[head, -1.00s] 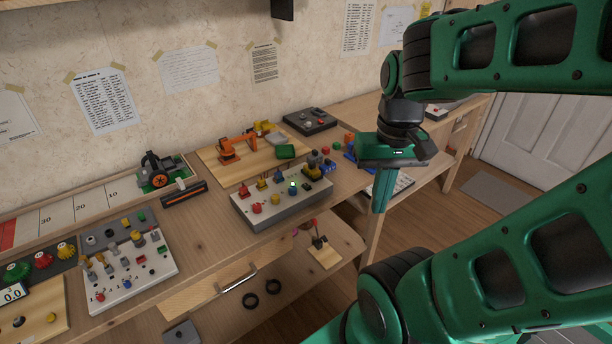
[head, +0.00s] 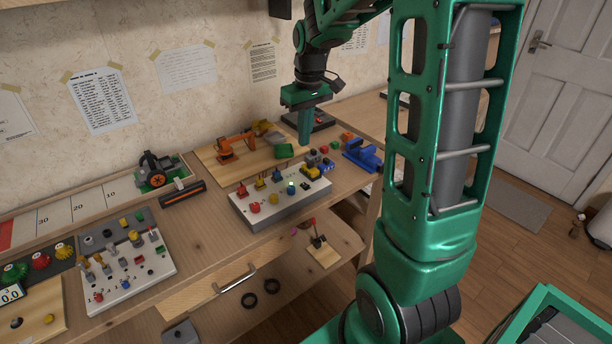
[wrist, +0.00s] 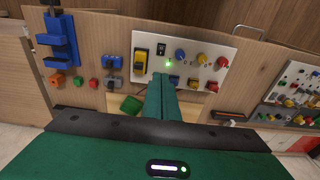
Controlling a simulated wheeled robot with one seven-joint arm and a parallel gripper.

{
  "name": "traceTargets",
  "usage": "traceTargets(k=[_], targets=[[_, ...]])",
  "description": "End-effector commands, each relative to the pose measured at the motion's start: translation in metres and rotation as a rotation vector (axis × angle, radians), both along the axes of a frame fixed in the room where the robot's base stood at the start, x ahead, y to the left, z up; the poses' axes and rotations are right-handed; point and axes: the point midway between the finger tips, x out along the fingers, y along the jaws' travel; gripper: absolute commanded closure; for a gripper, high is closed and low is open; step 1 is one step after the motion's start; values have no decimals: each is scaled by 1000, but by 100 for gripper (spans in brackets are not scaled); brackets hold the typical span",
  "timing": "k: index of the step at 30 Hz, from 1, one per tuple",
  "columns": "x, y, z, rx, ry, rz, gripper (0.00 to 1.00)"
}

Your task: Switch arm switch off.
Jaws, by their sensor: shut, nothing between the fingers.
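The white control panel (head: 292,209) stands on the workbench in front of the small orange arm (head: 237,147). It carries a lit green light (head: 291,185), several coloured knobs and levers, and a black and yellow switch (head: 311,170). In the wrist view the panel (wrist: 222,50) also shows a small black switch (wrist: 161,50) beside the lit green light (wrist: 169,64). I cannot read which control is labelled as the arm switch. My gripper (head: 304,141) points down, shut and empty, above the back right of the panel. Its fingers (wrist: 163,78) hide part of the panel in the wrist view.
A second panel (head: 155,268) with several toggles stands to the left. A blue vise (head: 364,155) and small coloured buttons lie right of the control panel. A green block (head: 284,151) lies behind it. A drawer handle (head: 236,279) juts out below the bench edge.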

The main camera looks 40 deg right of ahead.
Motion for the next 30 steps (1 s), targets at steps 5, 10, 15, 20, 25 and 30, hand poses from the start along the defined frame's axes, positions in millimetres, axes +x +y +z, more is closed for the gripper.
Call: traceTargets(k=[5, 10, 15, 20, 25, 30], targets=[[-1, -1, 0, 0, 0, -3, 100], [-1, -1, -6, 0, 3, -4, 100], [1, -1, -27, 1, 4, -4, 100], [3, -1, -57, 1, 5, -4, 100], [7, -1, -89, 1, 5, -4, 100], [1, -1, -114, 0, 3, -4, 100]])
